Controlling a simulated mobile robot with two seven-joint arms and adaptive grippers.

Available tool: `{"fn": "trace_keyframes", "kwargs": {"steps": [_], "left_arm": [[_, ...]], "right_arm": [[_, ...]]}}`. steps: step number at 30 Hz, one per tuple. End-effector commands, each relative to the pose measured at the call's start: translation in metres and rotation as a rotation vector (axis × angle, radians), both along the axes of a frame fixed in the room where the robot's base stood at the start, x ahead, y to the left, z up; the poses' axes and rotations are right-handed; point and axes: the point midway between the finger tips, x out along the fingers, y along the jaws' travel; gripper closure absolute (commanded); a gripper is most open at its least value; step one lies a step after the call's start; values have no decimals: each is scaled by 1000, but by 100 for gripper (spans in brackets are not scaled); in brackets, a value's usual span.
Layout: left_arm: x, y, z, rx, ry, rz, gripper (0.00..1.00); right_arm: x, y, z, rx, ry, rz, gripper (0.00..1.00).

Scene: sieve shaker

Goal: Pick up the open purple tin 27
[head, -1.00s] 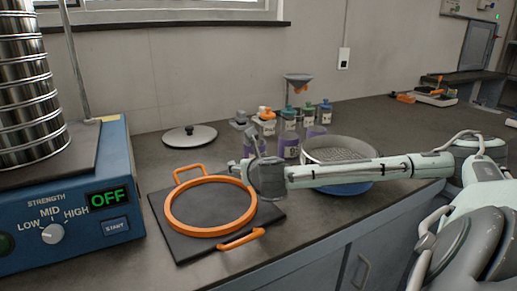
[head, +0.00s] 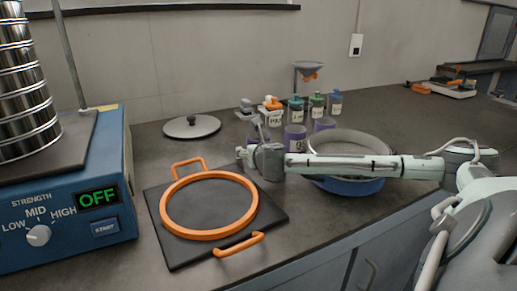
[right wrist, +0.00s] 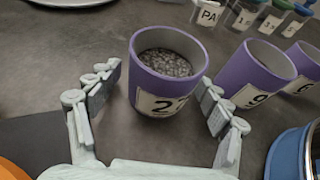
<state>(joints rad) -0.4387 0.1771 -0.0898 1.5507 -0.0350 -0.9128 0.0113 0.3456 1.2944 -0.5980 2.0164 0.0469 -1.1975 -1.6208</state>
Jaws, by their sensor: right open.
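The open purple tin (right wrist: 165,70) with a label starting with "2" stands upright in the right wrist view and holds dark grey granules. The rest of its number is not readable. My right gripper (right wrist: 158,88) is open, with one finger on each side of this tin; I cannot tell whether they touch it. In the head view my right gripper (head: 258,155) is at the left end of the purple tin row and largely hides this tin. My left gripper is not in view.
Another purple tin (right wrist: 256,73) stands close to the right finger, with a further purple tin (right wrist: 303,65) beyond. A blue-based sieve (head: 350,187) sits under my forearm. An orange-ringed black plate (head: 165,243) lies in front. Capped bottles (head: 296,110) stand behind the tins.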

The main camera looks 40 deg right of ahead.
Motion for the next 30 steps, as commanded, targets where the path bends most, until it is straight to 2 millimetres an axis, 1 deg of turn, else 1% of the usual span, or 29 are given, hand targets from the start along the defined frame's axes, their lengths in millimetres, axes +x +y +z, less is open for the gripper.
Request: {"fn": "trace_keyframes", "kwargs": {"steps": [3,10,11,24,30], "left_arm": [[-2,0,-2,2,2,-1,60],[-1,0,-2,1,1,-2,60],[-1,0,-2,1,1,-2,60],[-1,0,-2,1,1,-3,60],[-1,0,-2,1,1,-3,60]], "right_arm": [[8,-6,-3,0,-1,0,22],[9,-6,-4,-1,0,0,22],[9,-6,-4,-1,0,0,24],[8,-6,-4,-1,0,0,79],[8,-6,-3,-1,-2,0,79]]}}
